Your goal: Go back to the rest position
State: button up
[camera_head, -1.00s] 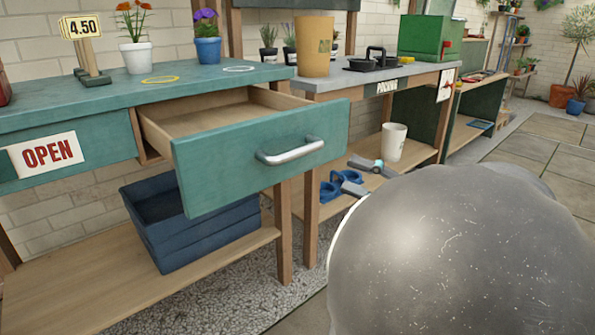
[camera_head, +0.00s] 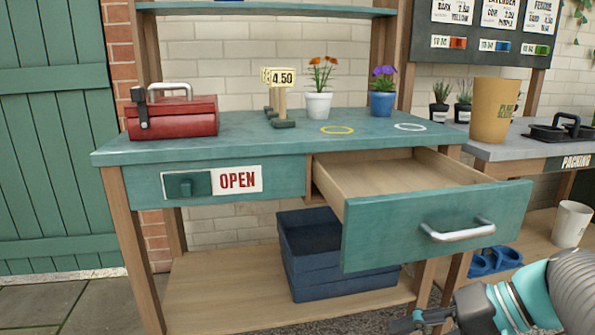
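My arm enters at the lower right, with its grey and teal links in front of the shelf under the bench. The dark part at its left end seems to be my gripper (camera_head: 420,322), low in the picture and cut off by the bottom edge. I cannot tell whether its fingers are open or shut, and no held thing shows. The teal bench (camera_head: 240,143) has its right drawer (camera_head: 420,225) pulled out, and the visible inside is empty. My gripper is below and in front of the drawer.
A red toolbox (camera_head: 180,118), a price sign (camera_head: 283,77), an orange-flowered white pot (camera_head: 318,106) and a purple-flowered blue pot (camera_head: 382,104) stand on the bench. A blue crate (camera_head: 335,277) sits on the shelf below. Paved floor (camera_head: 70,305) is clear at left.

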jog(key=s+n+h+p, duration=0.1)
jog(key=h+p, duration=0.1)
jog(key=h, duration=0.1)
jog(key=s+a+r+n+t+h+p, duration=0.1)
jog(key=h+p, duration=0.1)
jog(key=h, duration=0.1)
jog(key=s+a+r+t+h+p, duration=0.1)
jog(key=h+p, duration=0.1)
jog(key=h, duration=0.1)
jog(key=shift+s+a+n+h, duration=0.1)
jog(key=shift+n+h, duration=0.2)
jog(key=shift+n, duration=0.1)
